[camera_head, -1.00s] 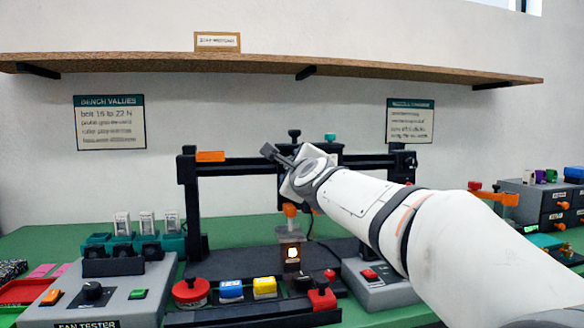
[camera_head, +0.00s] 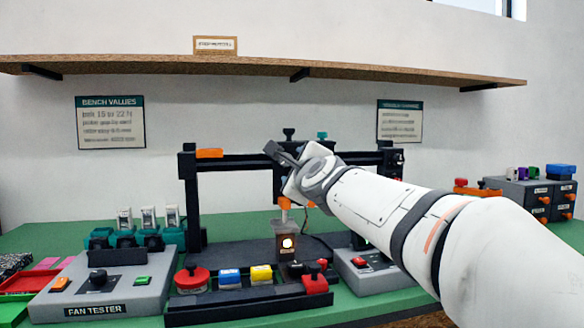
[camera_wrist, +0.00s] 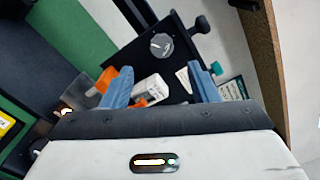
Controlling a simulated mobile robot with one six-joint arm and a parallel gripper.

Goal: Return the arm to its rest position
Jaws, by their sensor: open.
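My white arm (camera_head: 385,212) reaches from the lower right toward the middle of the bench. My gripper (camera_head: 283,156) is at its far end, raised in front of the black printer frame (camera_head: 240,153). In the wrist view my gripper (camera_wrist: 162,78) shows two blue fingers standing wide apart. I see nothing held between them. Behind the fingers are a black printer part with a grey knob (camera_wrist: 161,45), an orange piece and a white labelled block (camera_wrist: 151,89). The arm hides part of the printer frame's right side.
A fan tester (camera_head: 115,283) stands at left and red, blue and yellow buttons (camera_head: 261,274) line the front. A grey control box (camera_head: 372,268) sits below the arm. Grey drawers (camera_head: 535,193) stand at right. A shelf (camera_head: 240,65) spans the wall above.

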